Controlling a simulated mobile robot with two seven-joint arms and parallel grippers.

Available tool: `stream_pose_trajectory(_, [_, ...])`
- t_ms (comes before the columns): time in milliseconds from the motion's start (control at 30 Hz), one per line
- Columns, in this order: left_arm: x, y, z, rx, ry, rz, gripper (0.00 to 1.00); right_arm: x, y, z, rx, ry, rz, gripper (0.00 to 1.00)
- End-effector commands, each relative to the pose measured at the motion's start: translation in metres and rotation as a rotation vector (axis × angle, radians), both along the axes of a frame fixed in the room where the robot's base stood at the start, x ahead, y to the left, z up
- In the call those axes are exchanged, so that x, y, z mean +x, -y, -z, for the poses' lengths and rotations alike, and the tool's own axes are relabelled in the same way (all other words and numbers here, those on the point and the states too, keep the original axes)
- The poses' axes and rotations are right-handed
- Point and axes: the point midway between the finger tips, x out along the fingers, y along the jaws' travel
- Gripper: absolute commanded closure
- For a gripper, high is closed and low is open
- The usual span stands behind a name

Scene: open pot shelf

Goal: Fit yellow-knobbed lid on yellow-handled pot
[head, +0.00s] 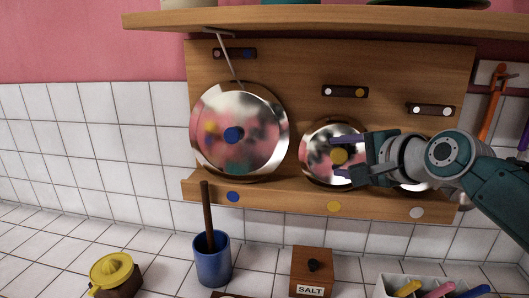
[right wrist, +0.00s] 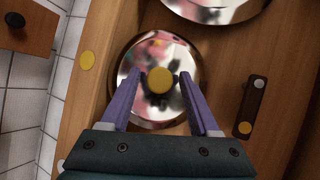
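The yellow-knobbed lid (head: 316,167) is a shiny round metal lid standing upright on the wooden rack, above the yellow dot. Its yellow knob (head: 339,157) faces outward. My right gripper (head: 334,156) is at this lid, with its purple fingers open above and below the knob. In the right wrist view the lid (right wrist: 150,50) shows face-on, and its knob (right wrist: 160,81) lies between the fingertips, with a visible gap on each side. The yellow-handled pot cannot be identified in either view. My left gripper is not in view.
A larger blue-knobbed lid (head: 255,105) stands left on the rack (head: 290,75). Another lid is mostly hidden behind my right arm. A shelf (head: 330,20) overhangs above, with vessel bottoms just showing. Below are a blue crock (head: 213,262), a salt box (head: 312,268) and a yellow juicer (head: 112,270).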

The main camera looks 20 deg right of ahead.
Motion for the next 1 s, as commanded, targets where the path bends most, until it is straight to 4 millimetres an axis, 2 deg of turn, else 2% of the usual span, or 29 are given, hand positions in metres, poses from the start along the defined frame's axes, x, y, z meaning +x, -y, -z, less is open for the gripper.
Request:
stream_pose_trajectory(67, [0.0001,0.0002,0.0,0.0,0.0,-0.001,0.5,-0.0002,0.0,0.0001,0.0,0.0,0.0,0.48])
stream_pose_trajectory(533, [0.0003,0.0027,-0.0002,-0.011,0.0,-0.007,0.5,-0.0003,0.0,0.0001,0.0,0.0,0.0,1.0])
stream_pose_trajectory(733, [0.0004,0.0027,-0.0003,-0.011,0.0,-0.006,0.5,-0.0003,-0.0001,0.0001,0.0,0.0,0.0,1.0])
stream_pose_trajectory(767, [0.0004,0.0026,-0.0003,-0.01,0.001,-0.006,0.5,0.0,0.0001,-0.0006,0.0,0.002,0.0,0.61])
stream_pose_trajectory(1000, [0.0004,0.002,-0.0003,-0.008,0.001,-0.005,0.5,0.0,0.0,-0.0005,0.0,0.001,0.0,0.88])
